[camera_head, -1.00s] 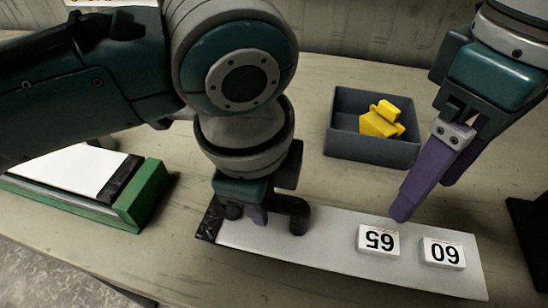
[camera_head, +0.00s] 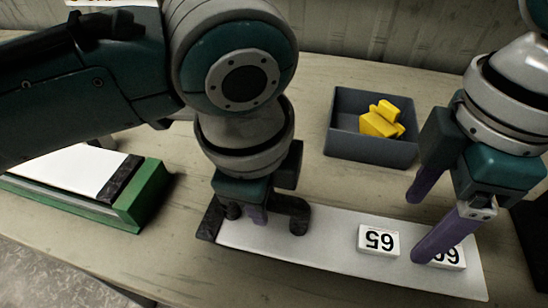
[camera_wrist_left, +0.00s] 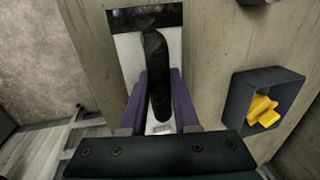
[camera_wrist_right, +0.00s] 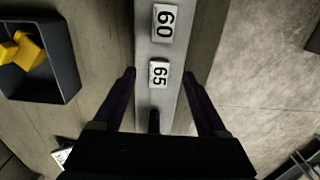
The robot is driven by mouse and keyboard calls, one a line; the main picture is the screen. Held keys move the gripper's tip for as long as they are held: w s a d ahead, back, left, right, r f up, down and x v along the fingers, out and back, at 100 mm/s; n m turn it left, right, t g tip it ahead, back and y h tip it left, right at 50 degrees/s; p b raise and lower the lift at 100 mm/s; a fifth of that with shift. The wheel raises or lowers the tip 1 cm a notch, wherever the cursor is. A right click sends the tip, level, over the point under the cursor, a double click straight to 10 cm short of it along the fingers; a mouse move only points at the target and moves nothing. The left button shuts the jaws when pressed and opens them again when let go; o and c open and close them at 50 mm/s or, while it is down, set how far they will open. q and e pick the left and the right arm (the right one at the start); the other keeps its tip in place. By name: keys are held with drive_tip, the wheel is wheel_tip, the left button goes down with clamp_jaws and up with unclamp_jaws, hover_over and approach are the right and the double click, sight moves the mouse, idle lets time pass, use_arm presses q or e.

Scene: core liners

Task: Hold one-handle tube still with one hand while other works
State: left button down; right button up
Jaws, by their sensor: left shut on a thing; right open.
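The one-handle tube (camera_head: 320,250) is a long pale half-tube lying on the table, with a black end and a black handle (camera_head: 298,214) at its left. My left gripper (camera_wrist_left: 159,100) is shut on the handle, with its purple fingers on either side of it. Two white number blocks lie in the tube: 65 (camera_head: 379,240) and 60 (camera_head: 458,258). My right gripper (camera_head: 425,220) is open and empty above the tube's right part, one finger partly covering block 60 in the head view. In the right wrist view, block 65 (camera_wrist_right: 159,75) shows between the open fingers, beyond them.
A dark grey bin (camera_head: 345,148) with yellow pieces (camera_head: 382,120) stands behind the tube. A green-ended holder (camera_head: 148,195) with a white surface lies at the left. A dark object (camera_head: 530,225) stands at the right edge. Bare table lies between bin and tube.

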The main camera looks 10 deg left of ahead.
sight(406, 236)
drive_tip(key=shift+f, duration=2.7)
clamp_jaws()
drive_tip(key=c, duration=0.6)
unclamp_jaws()
clamp_jaws()
drive_tip(key=shift+r, duration=0.1)
